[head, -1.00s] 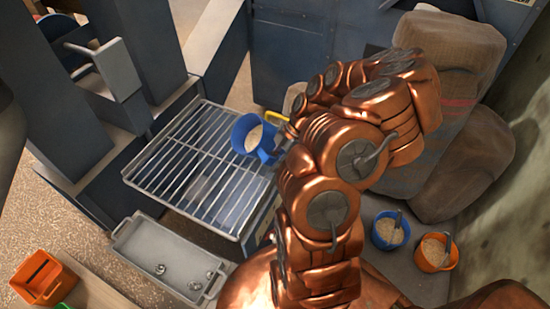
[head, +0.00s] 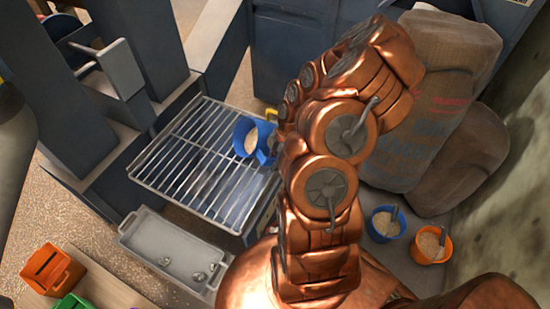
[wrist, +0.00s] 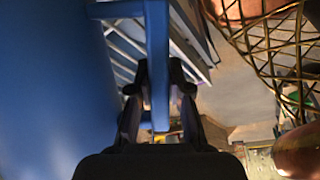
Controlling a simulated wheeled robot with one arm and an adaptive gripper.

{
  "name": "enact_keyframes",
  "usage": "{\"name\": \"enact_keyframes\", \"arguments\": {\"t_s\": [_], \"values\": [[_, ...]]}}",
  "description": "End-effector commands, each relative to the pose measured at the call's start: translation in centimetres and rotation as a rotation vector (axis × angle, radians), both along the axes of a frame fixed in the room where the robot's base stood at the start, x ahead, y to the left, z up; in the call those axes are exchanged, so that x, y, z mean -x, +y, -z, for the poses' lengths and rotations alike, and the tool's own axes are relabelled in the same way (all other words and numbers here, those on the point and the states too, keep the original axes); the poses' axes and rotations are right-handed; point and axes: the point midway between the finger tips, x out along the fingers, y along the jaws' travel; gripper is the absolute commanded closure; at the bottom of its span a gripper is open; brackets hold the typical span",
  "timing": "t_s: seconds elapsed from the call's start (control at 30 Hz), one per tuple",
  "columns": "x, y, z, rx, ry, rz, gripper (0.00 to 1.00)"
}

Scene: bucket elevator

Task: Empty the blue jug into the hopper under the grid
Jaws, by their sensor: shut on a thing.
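The blue jug (head: 240,129) is over the right part of the metal grid (head: 180,150) in the head view, tilted, with pale grain visible inside. In the wrist view the blue jug (wrist: 55,90) fills the left side, and my gripper (wrist: 159,85) is shut on its upright blue handle. In the head view my copper arm hides most of my gripper. The hopper lies under the grid; its inside shows only in part between the bars. I see no grain falling from the jug.
A grey tray (head: 150,245) with several small metal pieces sits in front of the grid. A blue bucket (head: 384,227) and an orange bucket (head: 428,248) of grain stand at the right, below stacked sacks (head: 425,110). An orange bin (head: 48,271) is at the lower left.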

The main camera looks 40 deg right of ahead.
Motion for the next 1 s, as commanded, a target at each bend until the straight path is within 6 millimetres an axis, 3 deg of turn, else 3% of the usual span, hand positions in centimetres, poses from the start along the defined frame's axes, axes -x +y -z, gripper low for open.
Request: {"name": "enact_keyframes", "arguments": {"t_s": [1.0], "values": [[-0.3, 0.6, 1.6, 0.247, 0.059, -0.003, 1.0]]}}
